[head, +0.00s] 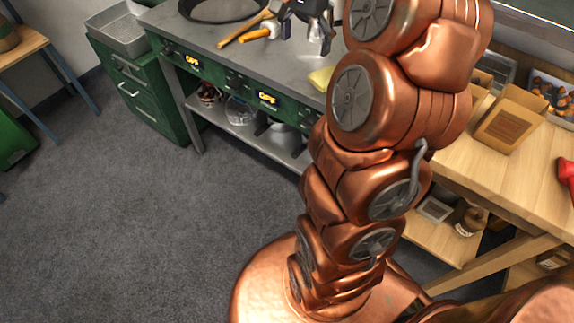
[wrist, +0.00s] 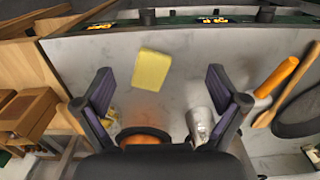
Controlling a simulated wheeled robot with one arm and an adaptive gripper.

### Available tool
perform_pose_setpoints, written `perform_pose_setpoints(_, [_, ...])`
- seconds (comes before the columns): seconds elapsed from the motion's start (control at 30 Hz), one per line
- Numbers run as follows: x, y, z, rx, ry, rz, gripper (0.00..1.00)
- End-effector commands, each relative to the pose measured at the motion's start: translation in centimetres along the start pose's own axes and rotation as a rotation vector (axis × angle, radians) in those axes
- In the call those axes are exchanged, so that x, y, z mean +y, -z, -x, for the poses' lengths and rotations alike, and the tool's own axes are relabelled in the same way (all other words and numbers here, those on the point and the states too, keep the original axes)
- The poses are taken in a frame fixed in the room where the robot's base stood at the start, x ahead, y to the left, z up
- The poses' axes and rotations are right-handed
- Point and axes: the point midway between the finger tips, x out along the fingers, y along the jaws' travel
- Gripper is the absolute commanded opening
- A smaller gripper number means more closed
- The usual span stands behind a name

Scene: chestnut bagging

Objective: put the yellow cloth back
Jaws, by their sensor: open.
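The yellow cloth (wrist: 152,69) lies flat on the grey metal counter, seen whole in the wrist view beyond my fingertips. In the head view a part of the yellow cloth (head: 321,78) shows at the counter's front edge, partly hidden behind my arm. My gripper (wrist: 160,92) is open and empty above the counter, its two dark fingers apart, with the cloth between and ahead of them. In the head view my gripper (head: 305,22) shows at the top, partly cut off by the frame.
An orange-handled tool (wrist: 276,77), a wooden utensil (head: 245,31) and a dark pan (head: 220,8) lie on the counter (head: 205,38). A metal shaker (wrist: 200,122) stands near my right finger. A wooden table (head: 520,165) with a cardboard box (head: 508,118) adjoins on the right.

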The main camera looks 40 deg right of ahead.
Motion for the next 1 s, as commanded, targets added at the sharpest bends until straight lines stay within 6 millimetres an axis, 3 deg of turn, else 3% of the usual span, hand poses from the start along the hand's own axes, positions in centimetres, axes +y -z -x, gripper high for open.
perform_pose_setpoints(0.03, [-0.1, -2.5, -0.1, -0.003, -0.006, 0.09, 0.96])
perform_pose_setpoints(0.1, [-0.1, -5.6, -0.2, -0.007, -0.008, 0.217, 0.96])
perform_pose_setpoints(0.27, [1.3, -12.6, -1.2, -0.023, -0.029, 0.495, 0.96])
perform_pose_setpoints(0.5, [6.1, -21.1, -4.0, -0.054, -0.069, 0.861, 0.96])
perform_pose_setpoints(0.7, [11.4, -26.0, -6.9, -0.086, -0.097, 1.107, 0.96])
perform_pose_setpoints(0.8, [13.7, -27.5, -8.2, -0.102, -0.105, 1.192, 0.96])
perform_pose_setpoints(1.0, [15.9, -29.0, -9.7, -0.119, -0.111, 1.277, 0.96])
